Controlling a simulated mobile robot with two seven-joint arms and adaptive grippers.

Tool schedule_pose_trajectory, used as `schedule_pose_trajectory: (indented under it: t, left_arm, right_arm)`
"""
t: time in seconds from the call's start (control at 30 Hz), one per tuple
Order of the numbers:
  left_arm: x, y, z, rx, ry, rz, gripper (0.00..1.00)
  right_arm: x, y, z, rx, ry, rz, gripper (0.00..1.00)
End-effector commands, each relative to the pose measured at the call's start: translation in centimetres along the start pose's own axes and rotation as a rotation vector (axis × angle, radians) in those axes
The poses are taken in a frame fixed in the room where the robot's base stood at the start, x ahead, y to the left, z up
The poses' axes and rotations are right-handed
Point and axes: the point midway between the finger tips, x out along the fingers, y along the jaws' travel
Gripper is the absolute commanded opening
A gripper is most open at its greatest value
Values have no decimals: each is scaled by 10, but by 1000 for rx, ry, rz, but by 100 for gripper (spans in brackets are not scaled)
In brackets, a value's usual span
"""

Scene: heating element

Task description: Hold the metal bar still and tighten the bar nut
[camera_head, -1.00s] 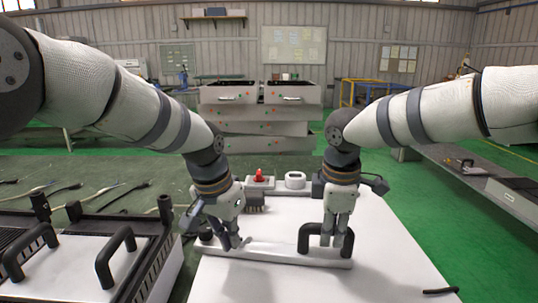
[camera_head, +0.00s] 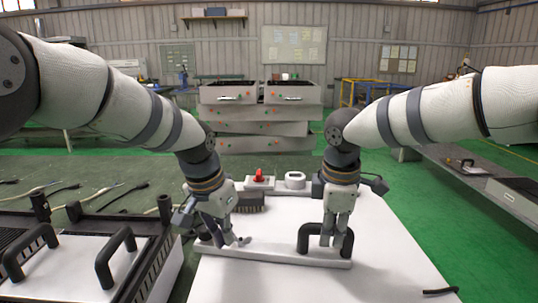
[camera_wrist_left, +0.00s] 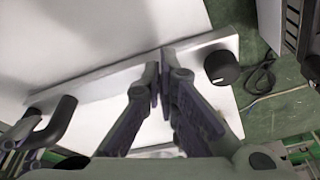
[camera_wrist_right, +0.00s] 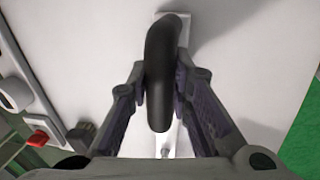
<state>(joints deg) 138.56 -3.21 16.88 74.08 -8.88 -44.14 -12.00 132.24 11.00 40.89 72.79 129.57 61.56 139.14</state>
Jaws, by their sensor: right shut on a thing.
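The long grey metal bar (camera_head: 285,257) lies across the white panel (camera_head: 390,270). A black bent handle (camera_head: 304,238) stands at its right end. My right gripper (camera_head: 333,241) is shut on this handle; the right wrist view shows the handle (camera_wrist_right: 160,65) between the fingers. My left gripper (camera_head: 232,240) points down at the bar's left part. In the left wrist view its fingertips (camera_wrist_left: 160,75) are close together over the bar (camera_wrist_left: 100,83), beside a round black knob (camera_wrist_left: 221,68). I cannot make out the nut or whether anything is between these tips.
A black-framed unit with two handles (camera_head: 115,255) stands on the left. Behind the bar are a red switch (camera_head: 259,176), a white ring-shaped part (camera_head: 295,180) and a dark brush-like block (camera_head: 250,201). The panel's front right is mostly clear.

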Motion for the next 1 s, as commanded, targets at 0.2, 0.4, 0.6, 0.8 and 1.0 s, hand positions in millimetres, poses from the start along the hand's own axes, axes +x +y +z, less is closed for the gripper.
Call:
schedule_pose_trajectory:
  t: [0.2, 0.4, 0.6, 0.8, 1.0]
  left_arm:
    - [-14, -2, 1, 0, -3, -1, 0]
    - [-44, -1, -8, 0, -1, 0, 0]
    - [-58, -1, -11, 1, -4, 2, 0]
    - [-58, -1, -11, 1, -4, 1, 0]
    - [-68, 28, -10, 4, -6, -1, 0]
  right_arm:
    - [0, 0, 1, 0, -1, 1, 0]
    - [0, 0, 1, 0, -2, 1, 0]
    - [0, 0, 1, 0, -2, 1, 0]
    - [0, 0, 0, 0, -2, 0, 0]
    - [0, 0, 0, 0, -2, 0, 0]
